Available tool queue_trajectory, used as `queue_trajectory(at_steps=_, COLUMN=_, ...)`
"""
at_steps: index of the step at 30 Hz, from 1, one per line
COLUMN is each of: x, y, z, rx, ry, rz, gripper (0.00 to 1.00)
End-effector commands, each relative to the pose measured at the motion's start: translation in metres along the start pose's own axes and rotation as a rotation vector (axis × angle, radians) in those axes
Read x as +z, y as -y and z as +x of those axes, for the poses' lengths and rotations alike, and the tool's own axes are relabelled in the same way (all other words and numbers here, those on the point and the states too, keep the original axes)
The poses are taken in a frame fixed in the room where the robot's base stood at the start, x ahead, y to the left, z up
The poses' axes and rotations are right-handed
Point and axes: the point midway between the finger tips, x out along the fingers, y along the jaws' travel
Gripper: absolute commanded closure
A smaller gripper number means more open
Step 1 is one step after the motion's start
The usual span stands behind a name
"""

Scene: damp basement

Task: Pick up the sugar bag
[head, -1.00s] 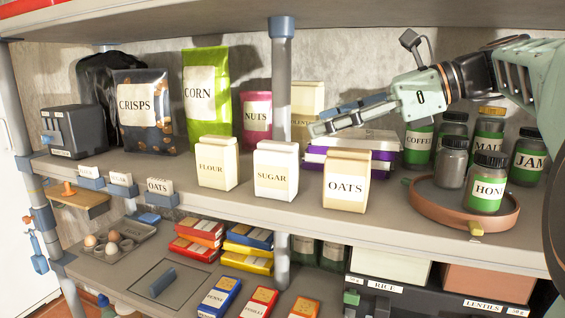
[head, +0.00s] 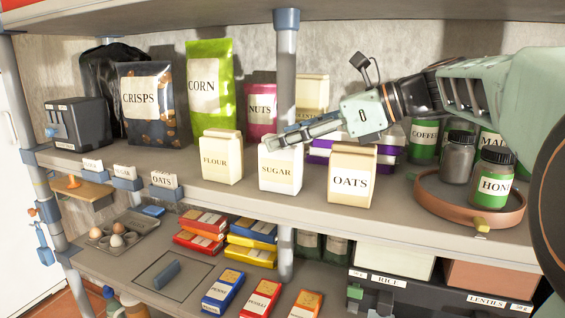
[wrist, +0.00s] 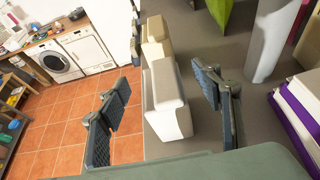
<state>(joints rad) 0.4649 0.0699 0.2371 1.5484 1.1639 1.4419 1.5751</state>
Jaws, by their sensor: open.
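The sugar bag (head: 280,171) is a white paper bag labelled SUGAR, upright at the front of the middle shelf (head: 255,205), between the flour bag (head: 220,157) and the oats bag (head: 351,174). My gripper (head: 272,141) reaches in from the right at the sugar bag's top, with its fingertips in front of part of that top. In the wrist view my gripper (wrist: 165,112) is open, one finger to each side of a pale bag (wrist: 169,98) that appears to be the sugar bag. A gap shows on both sides, and I see no contact.
A support post (head: 286,80) stands behind the sugar bag. Purple and white boxes (head: 320,151) lie behind the oats. A round tray (head: 470,205) of jars is at the right. Crisps (head: 152,105) and corn (head: 208,90) bags stand at the back left.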

Motion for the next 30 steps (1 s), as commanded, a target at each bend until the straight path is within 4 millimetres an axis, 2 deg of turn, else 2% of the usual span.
queue_trajectory(at_steps=7, x=-0.0002, y=0.0000, z=0.0019, rx=0.000, ry=0.000, rz=0.000, gripper=0.42)
queue_trajectory(at_steps=23, x=-0.0001, y=0.0001, z=0.0014, rx=0.000, ry=0.000, rz=0.000, gripper=1.00)
queue_trajectory(at_steps=30, x=0.0010, y=0.0000, z=0.0011, rx=-0.001, ry=0.002, rz=-0.002, gripper=1.00)
